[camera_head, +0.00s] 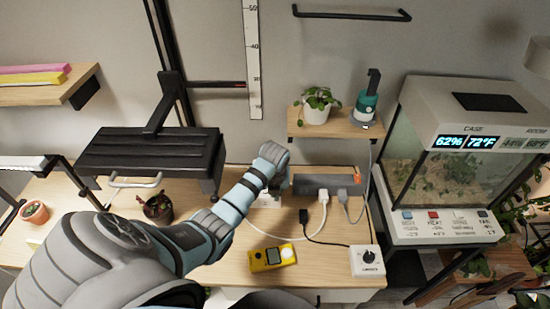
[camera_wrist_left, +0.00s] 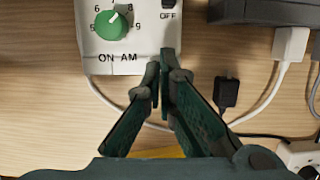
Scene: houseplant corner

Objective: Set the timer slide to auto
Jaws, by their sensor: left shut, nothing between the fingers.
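The timer is a white box with a green dial, printed numbers and "ON AM", at the top of the left wrist view (camera_wrist_left: 90,48). A black part, probably its slide (camera_wrist_left: 170,4), shows at the top edge above the "OFF" label; its full travel and any "auto" mark are out of view. My left gripper (camera_wrist_left: 160,68) is shut and empty, its tips over the timer's lower edge, below "OFF". I cannot tell whether they touch. In the head view my left gripper (camera_head: 277,182) is at the back of the table, mostly covering the timer (camera_head: 268,200).
A yellow meter (camera_head: 272,258) and a white box with a black knob (camera_head: 367,261) lie nearer the front. A shelf (camera_head: 330,128) holds a plant above.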

